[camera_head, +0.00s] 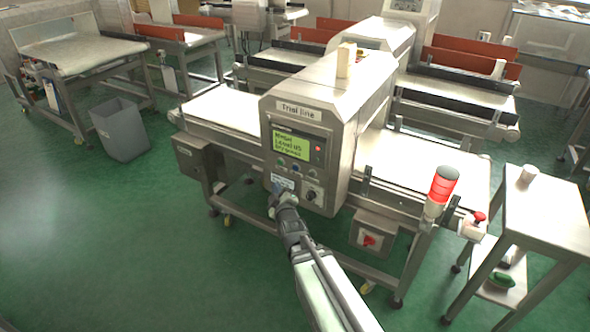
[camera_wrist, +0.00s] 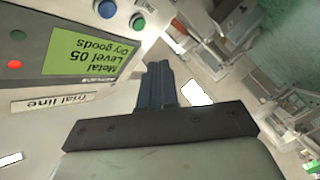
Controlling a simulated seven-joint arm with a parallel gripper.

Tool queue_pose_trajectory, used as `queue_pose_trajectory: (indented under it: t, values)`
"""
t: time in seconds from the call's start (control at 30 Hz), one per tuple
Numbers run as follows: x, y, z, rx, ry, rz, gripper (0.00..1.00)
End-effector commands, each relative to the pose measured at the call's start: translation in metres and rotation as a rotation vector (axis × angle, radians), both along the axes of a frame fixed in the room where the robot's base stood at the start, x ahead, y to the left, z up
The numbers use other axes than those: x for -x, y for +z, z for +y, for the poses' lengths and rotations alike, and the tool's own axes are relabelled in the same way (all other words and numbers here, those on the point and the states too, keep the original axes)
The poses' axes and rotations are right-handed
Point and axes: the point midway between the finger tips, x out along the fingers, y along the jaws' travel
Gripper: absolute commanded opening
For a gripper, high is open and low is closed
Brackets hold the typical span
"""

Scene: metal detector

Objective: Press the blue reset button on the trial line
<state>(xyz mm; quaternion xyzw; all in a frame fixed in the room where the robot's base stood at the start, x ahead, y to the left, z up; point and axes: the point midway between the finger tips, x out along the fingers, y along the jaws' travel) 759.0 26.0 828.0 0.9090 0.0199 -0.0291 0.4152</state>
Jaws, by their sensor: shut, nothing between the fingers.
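The trial line metal detector (camera_head: 325,95) stands in the middle of the head view. Its control panel has a lit green display (camera_head: 290,146) with a row of buttons below it. In the wrist view the panel appears upside down, with the blue button (camera_wrist: 106,9) near the top edge, beside a green button (camera_wrist: 138,22). My gripper (camera_head: 277,188) is in front of the lower panel, below the button row. Its fingers (camera_wrist: 158,66) are shut and empty, to the right of the blue button in the wrist view and apart from it. Contact with the panel cannot be told.
A dark knob (camera_head: 311,195) sits low on the panel. The conveyor (camera_head: 425,172) runs through the detector. A red beacon (camera_head: 442,185) and a red stop button (camera_head: 479,217) are at its right end, near a small table (camera_head: 545,205). The left floor is open around a grey bin (camera_head: 120,130).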

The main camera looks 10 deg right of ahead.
Motion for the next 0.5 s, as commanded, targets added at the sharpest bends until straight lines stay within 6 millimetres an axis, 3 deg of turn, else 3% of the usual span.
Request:
queue_pose_trajectory:
  t: [0.27, 0.5]
  values:
    - [-0.004, 0.000, -0.003, 0.000, -0.001, 0.001, 0.00]
    - [-0.021, -0.001, -0.019, 0.000, -0.002, 0.001, 0.00]
